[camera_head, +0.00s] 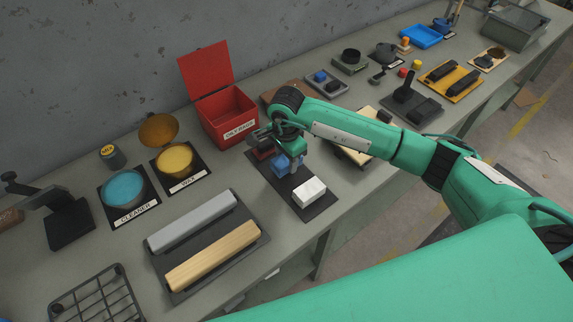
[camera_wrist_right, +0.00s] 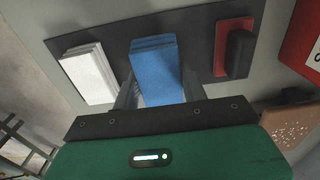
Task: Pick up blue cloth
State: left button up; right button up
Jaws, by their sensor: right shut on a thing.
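The blue cloth (camera_head: 281,165) is a folded stack on a dark mat (camera_head: 318,207), between a white folded cloth (camera_head: 309,192) and a dark red item (camera_head: 263,151). My right gripper (camera_head: 290,161) reaches down over it and is shut on it. In the right wrist view the blue cloth (camera_wrist_right: 157,70) sits between the two fingers (camera_wrist_right: 158,92), over the mat. I cannot tell whether it is clear of the mat. My left gripper is in neither view.
A red open box (camera_head: 228,117) labelled for oily rags stands behind the mat. Cleaner (camera_head: 123,188) and wax (camera_head: 175,160) tins stand to the left. Grey and wooden bars (camera_head: 212,254) lie on a tray in front. Several tools and trays fill the bench at right.

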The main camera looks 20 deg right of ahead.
notch_tip(320, 180, up, 17)
jog(key=b, duration=0.3)
jog(key=shift+b, duration=0.35)
jog(key=o, duration=0.3)
jog(key=shift+c, duration=1)
dwell(0.7)
